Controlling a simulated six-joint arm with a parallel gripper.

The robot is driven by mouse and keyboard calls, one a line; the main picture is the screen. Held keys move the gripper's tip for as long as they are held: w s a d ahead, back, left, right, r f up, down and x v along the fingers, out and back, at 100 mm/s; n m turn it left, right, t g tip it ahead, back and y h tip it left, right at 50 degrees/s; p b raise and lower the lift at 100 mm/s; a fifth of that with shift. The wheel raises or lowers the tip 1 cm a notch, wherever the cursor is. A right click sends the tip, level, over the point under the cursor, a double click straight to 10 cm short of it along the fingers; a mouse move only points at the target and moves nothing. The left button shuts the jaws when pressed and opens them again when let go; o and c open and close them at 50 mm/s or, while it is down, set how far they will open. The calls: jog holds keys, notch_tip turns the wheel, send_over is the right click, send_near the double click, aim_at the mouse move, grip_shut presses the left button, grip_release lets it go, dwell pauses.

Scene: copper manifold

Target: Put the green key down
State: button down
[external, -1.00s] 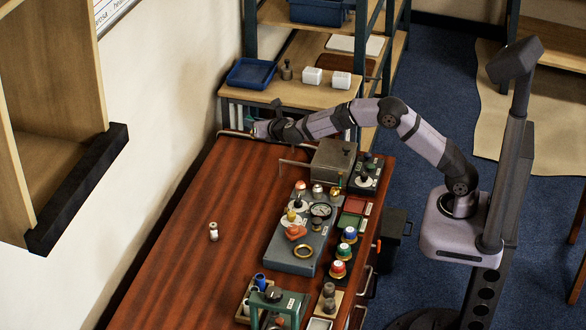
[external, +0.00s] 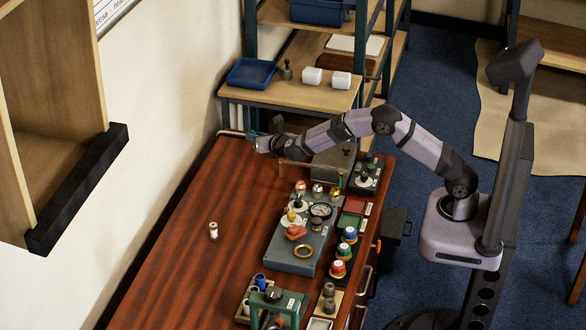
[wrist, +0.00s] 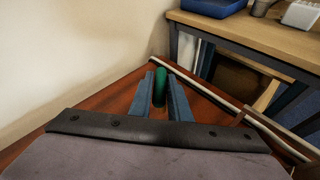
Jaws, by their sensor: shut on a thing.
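The green key (wrist: 160,86) shows in the wrist view as a dark green, rounded piece between the two blue fingers of my gripper (wrist: 160,90). The gripper is shut on it. In the external view my gripper (external: 250,141) is at the far left corner of the wooden table (external: 190,230), near the wall. The key is too small to make out there. I cannot tell whether its lower end touches the table.
A grey box (external: 333,163) stands right of the gripper, under my forearm. A grey panel with a gauge (external: 292,262) lies nearer the camera. A small pale cylinder (external: 213,231) stands on the left. A shelf (external: 300,95) stands behind. The table's left part is mostly clear.

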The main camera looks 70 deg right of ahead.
jog(key=shift+f, duration=1.7)
jog(key=shift+f, duration=0.1)
jog(key=shift+f+b, duration=0.1)
jog(key=shift+b, duration=0.3)
jog(key=c, duration=1.7)
grip_release()
jog(key=shift+o, duration=0.2)
jog(key=shift+r+p, duration=0.3)
jog(key=shift+p, duration=0.1)
jog(key=shift+s+a, duration=0.2)
jog(key=shift+a, duration=0.1)
jog(key=b+v, duration=0.1)
jog(key=v, duration=1)
jog(key=shift+s, duration=0.15)
